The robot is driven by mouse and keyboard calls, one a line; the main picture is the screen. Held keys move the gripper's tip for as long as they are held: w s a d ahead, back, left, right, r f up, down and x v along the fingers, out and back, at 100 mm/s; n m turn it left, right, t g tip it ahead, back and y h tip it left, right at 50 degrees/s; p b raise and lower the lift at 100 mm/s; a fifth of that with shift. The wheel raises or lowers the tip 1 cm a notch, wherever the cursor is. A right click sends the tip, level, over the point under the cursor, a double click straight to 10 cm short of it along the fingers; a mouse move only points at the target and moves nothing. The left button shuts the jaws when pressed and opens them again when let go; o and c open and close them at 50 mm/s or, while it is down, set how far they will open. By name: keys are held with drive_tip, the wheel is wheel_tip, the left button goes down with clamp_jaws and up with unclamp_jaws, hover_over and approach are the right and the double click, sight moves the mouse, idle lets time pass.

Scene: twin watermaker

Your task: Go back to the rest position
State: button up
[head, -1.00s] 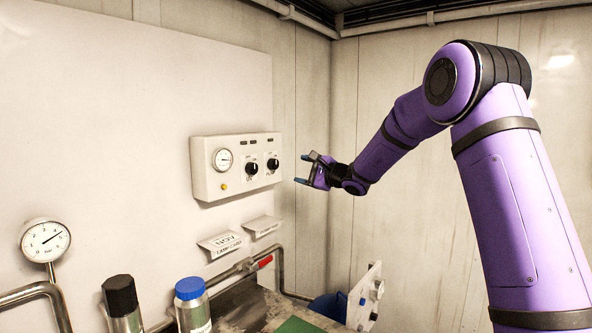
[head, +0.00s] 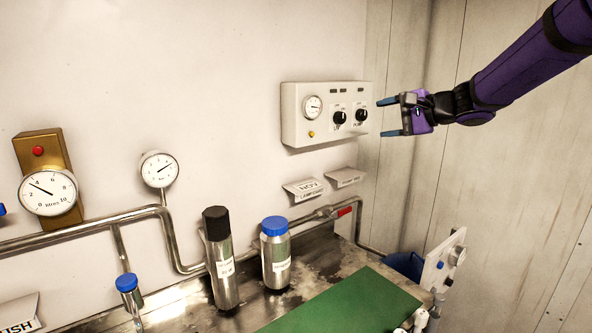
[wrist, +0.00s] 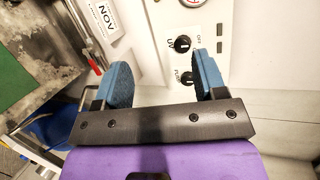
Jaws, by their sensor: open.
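My gripper (head: 388,117) is open and empty, with two blue-padded fingers pointing left. In the head view it is just right of the white control panel (head: 292,118), seemingly apart from it. In the wrist view the fingers of my gripper (wrist: 160,82) are spread, and the panel (wrist: 240,50) shows behind the right finger. The panel has a gauge (head: 313,106), a UV knob (head: 340,117) and a pump knob (head: 361,115). In the wrist view the pump knob (wrist: 186,78) shows just left of the right finger, with the UV knob (wrist: 183,43) above it.
A steel counter (head: 190,310) bears a green mat (head: 345,305), a black-capped bottle (head: 221,262) and blue-capped bottles (head: 276,258). A pipe with a red handle (head: 344,212) runs along the wall. A blue bin (head: 405,264) stands at right. The air around my gripper looks clear.

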drive_tip(key=s+f+n+g+h, duration=0.2)
drive_tip(key=s+n+g+h, duration=0.3)
drive_tip(key=s, duration=1.7)
drive_tip(key=s+d+f+n+h, duration=0.2)
drive_tip(key=s+d+h, duration=0.1)
drive_tip(key=s, duration=0.5)
drive_tip(key=s+d+f+n+h, duration=0.2)
drive_tip(key=s+d, duration=0.3)
drive_tip(key=s, duration=0.3)
drive_tip(key=shift+s+f+t+h, duration=0.4)
drive_tip(key=shift+f+h, duration=0.2)
drive_tip(key=shift+h, duration=0.2)
